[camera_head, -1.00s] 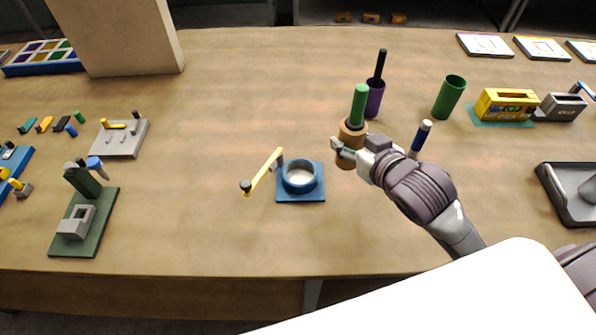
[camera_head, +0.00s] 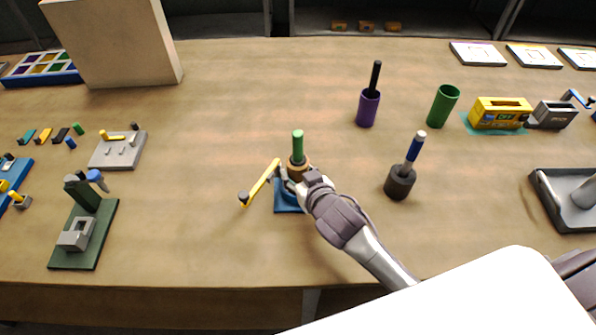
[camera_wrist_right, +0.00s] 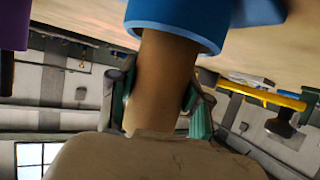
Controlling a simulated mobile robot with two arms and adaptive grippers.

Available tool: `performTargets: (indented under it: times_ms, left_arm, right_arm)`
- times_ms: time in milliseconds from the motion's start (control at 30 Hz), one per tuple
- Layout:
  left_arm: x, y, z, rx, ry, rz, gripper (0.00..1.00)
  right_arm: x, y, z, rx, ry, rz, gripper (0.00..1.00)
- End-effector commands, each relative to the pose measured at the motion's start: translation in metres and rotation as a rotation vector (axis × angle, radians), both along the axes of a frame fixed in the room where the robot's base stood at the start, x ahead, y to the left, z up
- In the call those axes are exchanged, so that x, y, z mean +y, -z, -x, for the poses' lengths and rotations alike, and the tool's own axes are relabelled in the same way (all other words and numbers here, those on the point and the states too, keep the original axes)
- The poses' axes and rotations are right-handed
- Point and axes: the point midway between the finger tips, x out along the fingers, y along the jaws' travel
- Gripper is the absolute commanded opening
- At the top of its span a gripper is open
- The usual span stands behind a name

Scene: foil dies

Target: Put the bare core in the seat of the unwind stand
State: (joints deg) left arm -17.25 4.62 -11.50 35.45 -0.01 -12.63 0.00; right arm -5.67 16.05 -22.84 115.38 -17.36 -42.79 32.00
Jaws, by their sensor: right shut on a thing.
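My right gripper (camera_head: 290,178) is shut on a brown core (camera_head: 298,167), held upright over the unwind stand. A green rod (camera_head: 298,143) stands up from the core's top. The stand has a blue base (camera_head: 284,202) and round blue seat, mostly hidden by my gripper in the head view. A yellow arm (camera_head: 262,181) reaches out on its left. In the right wrist view the core (camera_wrist_right: 162,85) sits between the fingers, and its far end meets the blue seat ring (camera_wrist_right: 180,30), which covers that end. I cannot tell how deep it is in. My left gripper is not in view.
A dark holder with a blue-handled tool (camera_head: 400,183) stands to the right. A purple cup (camera_head: 368,108) and a green cup (camera_head: 443,106) stand behind. A green-based fixture (camera_head: 84,240) is at left. The table between that fixture and the stand is clear.

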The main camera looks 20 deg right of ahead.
Motion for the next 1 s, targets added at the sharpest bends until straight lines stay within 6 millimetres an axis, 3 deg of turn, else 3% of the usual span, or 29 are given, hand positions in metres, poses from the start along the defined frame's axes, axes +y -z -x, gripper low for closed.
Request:
performTargets:
  times_ms: [400,433,567,1000]
  left_arm:
    - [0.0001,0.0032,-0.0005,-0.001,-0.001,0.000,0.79]
    - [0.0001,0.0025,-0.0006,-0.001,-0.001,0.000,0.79]
    - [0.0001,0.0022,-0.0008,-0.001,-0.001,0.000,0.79]
    - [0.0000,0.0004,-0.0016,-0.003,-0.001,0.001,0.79]
  right_arm:
    - [0.0000,0.0055,-0.0002,-0.002,0.001,-0.002,0.00]
    - [-0.0002,0.0049,0.0000,-0.001,0.001,-0.001,0.53]
    - [-0.0002,0.0048,0.0000,-0.001,0.000,-0.001,0.74]
    - [-0.0004,-0.0023,0.0042,0.000,-0.001,-0.001,0.74]
